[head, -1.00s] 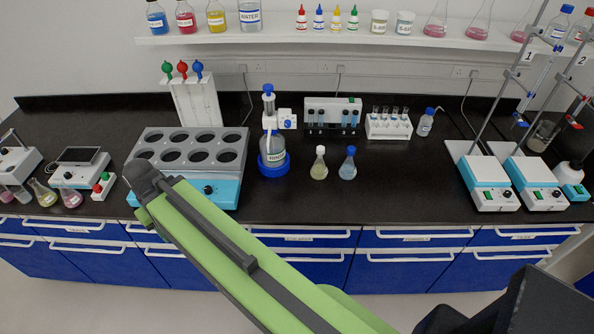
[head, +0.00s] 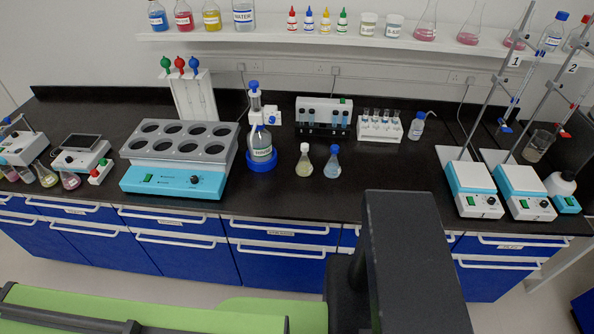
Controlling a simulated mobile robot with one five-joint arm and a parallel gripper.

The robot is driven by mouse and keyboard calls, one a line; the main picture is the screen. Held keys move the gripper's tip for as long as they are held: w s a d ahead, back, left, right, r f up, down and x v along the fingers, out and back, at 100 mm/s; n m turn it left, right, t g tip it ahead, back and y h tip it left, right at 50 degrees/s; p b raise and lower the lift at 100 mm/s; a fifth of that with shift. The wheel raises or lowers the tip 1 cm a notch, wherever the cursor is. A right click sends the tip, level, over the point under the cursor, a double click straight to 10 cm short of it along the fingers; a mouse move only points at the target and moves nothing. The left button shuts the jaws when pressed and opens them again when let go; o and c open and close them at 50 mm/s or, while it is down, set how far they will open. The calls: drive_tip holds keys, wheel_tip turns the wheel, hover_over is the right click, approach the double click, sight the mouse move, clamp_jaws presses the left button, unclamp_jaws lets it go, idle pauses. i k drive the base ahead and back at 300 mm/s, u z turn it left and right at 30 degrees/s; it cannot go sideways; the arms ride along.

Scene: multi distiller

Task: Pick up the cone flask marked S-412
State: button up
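Several cone flasks are in view, but no S-412 mark is readable on any of them. A white-capped flask with pale yellow liquid (head: 304,166) and a blue-capped flask with light blue liquid (head: 332,167) stand upright, side by side, mid-bench. At the far left, a yellowish flask (head: 46,177) and a pink flask (head: 69,181) stand near the front edge. On the shelf are larger flasks with pink liquid (head: 425,28) and (head: 469,35). My gripper is out of view; only my green arm link and a dark part of my body show at the bottom.
The black bench (head: 385,178) is clear around the two capped flasks. A multi-hole bath (head: 172,182) and a blue-based dispenser bottle (head: 262,146) stand left of them. A test tube rack (head: 380,131) is behind, right. Two stirrers with stands (head: 473,192) (head: 526,192) are at the right.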

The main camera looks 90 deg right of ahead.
sight(303, 168)
drive_tip(key=u, duration=0.15)
drive_tip(key=k, duration=1.25)
drive_tip(key=z, duration=0.3)
